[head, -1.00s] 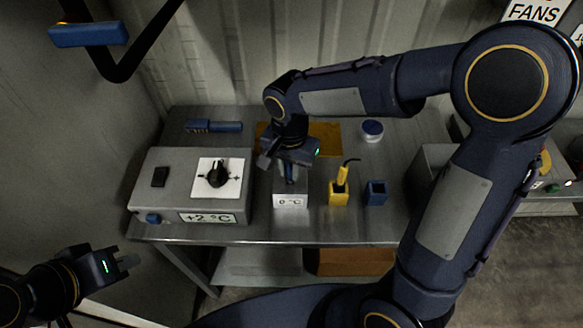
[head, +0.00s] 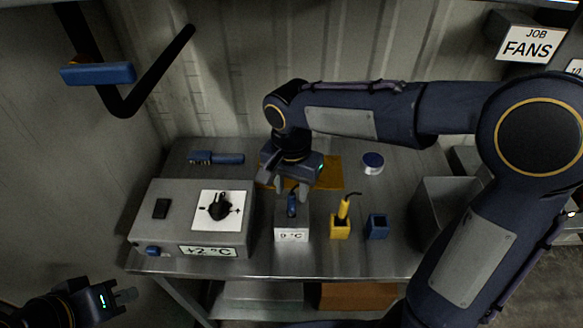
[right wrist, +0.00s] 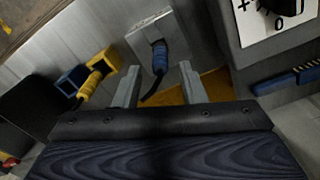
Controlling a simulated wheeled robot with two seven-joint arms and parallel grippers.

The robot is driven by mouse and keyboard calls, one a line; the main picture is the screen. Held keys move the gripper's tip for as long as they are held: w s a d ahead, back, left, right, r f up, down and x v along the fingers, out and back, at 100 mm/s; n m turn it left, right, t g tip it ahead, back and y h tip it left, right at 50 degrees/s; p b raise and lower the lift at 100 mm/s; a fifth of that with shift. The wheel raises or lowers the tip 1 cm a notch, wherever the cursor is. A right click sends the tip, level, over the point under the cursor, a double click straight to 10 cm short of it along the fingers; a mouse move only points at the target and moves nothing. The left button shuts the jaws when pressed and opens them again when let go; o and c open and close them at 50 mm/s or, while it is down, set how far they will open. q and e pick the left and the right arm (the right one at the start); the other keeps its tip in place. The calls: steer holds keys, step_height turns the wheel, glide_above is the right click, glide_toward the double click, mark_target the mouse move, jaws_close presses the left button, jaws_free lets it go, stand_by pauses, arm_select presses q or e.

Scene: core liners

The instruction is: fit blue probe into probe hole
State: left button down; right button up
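The blue probe (head: 292,206) stands at the top of the grey block marked 0 °C (head: 291,233), with its lower end hidden in the block. In the right wrist view the blue probe (right wrist: 160,58) shows its ribbed grip and dark cable, its far end in the opening of the block (right wrist: 176,47). My right gripper (head: 293,189) is open just above and behind the probe.
A yellow probe (head: 344,207) stands in a yellow holder (head: 340,230); an empty-looking blue holder (head: 377,228) is beside it. The control box with a dial (head: 170,238) is left of the block. A blue brush (head: 216,158), orange mat (head: 326,178) and round tin (head: 372,162) lie behind.

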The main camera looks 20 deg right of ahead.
step_height(320, 180, up, 6)
steer(key=shift+r, duration=0.25)
steer(key=shift+d+r, duration=0.1)
steer(key=shift+r, duration=0.05)
steer(key=s+d+f+n+t+y, duration=0.2)
steer(key=s+d+n, duration=0.1)
steer(key=s, duration=0.5)
steer(key=s+d+f+n+t+y, duration=0.1)
steer(key=s+d+f+n+t, duration=0.1)
steer(key=s+d, duration=0.4)
steer(key=shift+s+n+t+y, duration=0.4)
steer(key=shift+s+n+t, duration=0.2)
steer(key=shift+s+t, duration=0.35)
